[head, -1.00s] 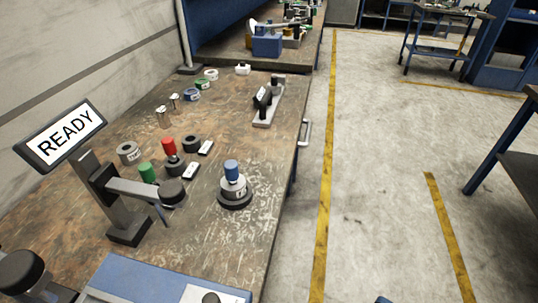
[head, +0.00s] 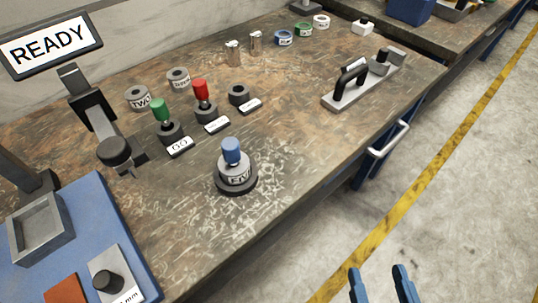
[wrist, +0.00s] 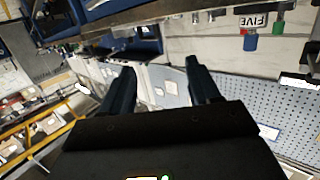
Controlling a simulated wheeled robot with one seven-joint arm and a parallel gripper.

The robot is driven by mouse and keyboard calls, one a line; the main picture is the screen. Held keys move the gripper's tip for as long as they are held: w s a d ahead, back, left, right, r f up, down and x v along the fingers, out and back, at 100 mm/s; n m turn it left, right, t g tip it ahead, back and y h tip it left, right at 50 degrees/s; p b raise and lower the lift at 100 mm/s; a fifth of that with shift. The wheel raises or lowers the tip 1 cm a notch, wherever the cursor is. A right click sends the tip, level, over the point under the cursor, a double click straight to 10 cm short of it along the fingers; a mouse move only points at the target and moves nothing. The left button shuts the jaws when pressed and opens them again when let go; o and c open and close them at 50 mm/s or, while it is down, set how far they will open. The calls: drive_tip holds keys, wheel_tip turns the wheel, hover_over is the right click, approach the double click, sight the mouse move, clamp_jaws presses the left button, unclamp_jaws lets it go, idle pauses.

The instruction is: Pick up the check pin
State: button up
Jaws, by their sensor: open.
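Three pins with coloured handles stand upright on the bench, and I cannot tell which is the check pin. The green-handled pin (head: 160,110) and the red-handled pin (head: 201,90) stand in dark round holders. The blue-handled pin (head: 231,150) stands in a grey ring marked FIVE (head: 236,177) on a dark round base. The wrist view shows the blue handle (wrist: 250,43) and green handle (wrist: 278,28) upside down at the upper right. My gripper (head: 380,278) is open and empty, off the bench's front edge, right of the pins. Its fingers also show in the wrist view (wrist: 160,85).
A READY screen (head: 50,43) and a dark arm stand (head: 95,112) are at left. A blue tray board (head: 110,225) lies at front left. Loose rings, including one marked TWO (head: 138,99), and a handled grey fixture (head: 362,83) are on the bench. A drawer handle (head: 388,140) sticks out in front.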

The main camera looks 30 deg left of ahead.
sight(234, 150)
drive_tip(key=w+a+r+n+g+y, duration=0.1)
drive_tip(key=w+a+r+n+y, duration=0.1)
drive_tip(key=a, duration=0.6)
drive_tip(key=w+a+r+n+g+y+b, duration=0.1)
drive_tip(key=w+a+g+y, duration=0.1)
drive_tip(key=a, duration=0.7)
drive_tip(key=w+a+r+n+g+y, duration=0.1)
drive_tip(key=w+a+r+n+y, duration=0.1)
drive_tip(key=a, duration=0.6)
drive_tip(key=shift+w+a+r+n+y, duration=0.2)
drive_tip(key=shift+r+n+y, duration=0.15)
drive_tip(key=shift+y, duration=0.35)
drive_tip(key=shift+f+p+x, duration=0.2)
drive_tip(key=shift+p+x, duration=0.2)
drive_tip(key=shift+x, duration=2.25)
drive_tip(key=shift+c, duration=0.2)
drive_tip(key=c, duration=1)
clamp_jaws()
drive_tip(key=shift+r, duration=0.1)
